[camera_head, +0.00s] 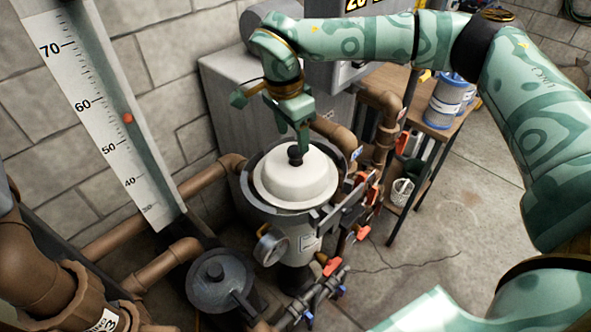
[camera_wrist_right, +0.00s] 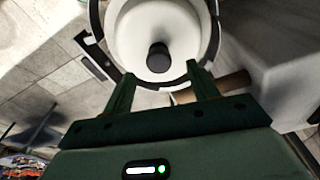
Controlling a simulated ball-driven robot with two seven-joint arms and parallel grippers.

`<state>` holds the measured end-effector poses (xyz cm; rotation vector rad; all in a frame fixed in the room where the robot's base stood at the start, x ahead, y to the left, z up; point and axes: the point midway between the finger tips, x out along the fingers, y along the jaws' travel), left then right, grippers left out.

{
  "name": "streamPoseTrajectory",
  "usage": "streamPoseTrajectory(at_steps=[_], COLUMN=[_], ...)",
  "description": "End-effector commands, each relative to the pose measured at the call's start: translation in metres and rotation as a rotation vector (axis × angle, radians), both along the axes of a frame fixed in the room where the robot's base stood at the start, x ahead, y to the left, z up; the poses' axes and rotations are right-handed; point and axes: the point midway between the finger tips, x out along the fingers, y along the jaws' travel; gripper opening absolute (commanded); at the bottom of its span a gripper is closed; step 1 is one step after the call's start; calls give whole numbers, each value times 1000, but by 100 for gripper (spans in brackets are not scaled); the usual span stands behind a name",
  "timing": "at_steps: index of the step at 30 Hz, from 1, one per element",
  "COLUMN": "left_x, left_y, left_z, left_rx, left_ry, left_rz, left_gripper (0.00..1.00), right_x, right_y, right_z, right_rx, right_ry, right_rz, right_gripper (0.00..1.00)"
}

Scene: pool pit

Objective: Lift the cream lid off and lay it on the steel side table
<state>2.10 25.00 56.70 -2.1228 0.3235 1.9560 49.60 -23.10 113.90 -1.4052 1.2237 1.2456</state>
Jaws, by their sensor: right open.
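The cream lid (camera_head: 296,178) sits on top of the grey canister (camera_head: 262,205), with a black knob (camera_head: 295,154) at its centre. In the right wrist view the lid (camera_wrist_right: 133,35) fills the top middle, and its knob (camera_wrist_right: 158,57) lies just beyond and between the fingertips. My right gripper (camera_head: 292,138) is above the lid, close to the knob, and points down. In the right wrist view the right gripper (camera_wrist_right: 158,72) is open with nothing between its fingers. My left gripper is not in view. No bare steel side table is clearly identifiable.
A wooden-topped table (camera_head: 440,125) with blue-labelled tubs (camera_head: 445,101) stands at the right back. Brown pipes (camera_head: 200,180), a pressure gauge (camera_head: 271,246) and red-handled valves (camera_head: 330,265) crowd the canister. A tall scale (camera_head: 103,110) stands at left. Concrete floor is open at right.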

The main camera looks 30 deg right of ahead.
Motion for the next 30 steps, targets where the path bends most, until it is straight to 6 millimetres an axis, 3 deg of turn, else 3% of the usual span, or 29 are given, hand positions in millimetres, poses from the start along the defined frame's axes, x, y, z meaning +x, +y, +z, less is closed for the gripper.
streamPoseTrajectory(at_steps=[12,20,26,30], left_x=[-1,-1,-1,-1], left_y=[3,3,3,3], left_z=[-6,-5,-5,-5], left_rx=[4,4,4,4], left_ry=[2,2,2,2], left_rz=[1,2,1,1], left_gripper=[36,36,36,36], right_x=[-1,-1,-1,-1], right_y=[-8,-9,-9,-8], right_z=[-53,-55,-54,-54], right_rx=[1,1,1,1], right_ry=[1,-1,-1,-3], right_rz=[1,1,1,0], right_gripper=[59,59,3,0])
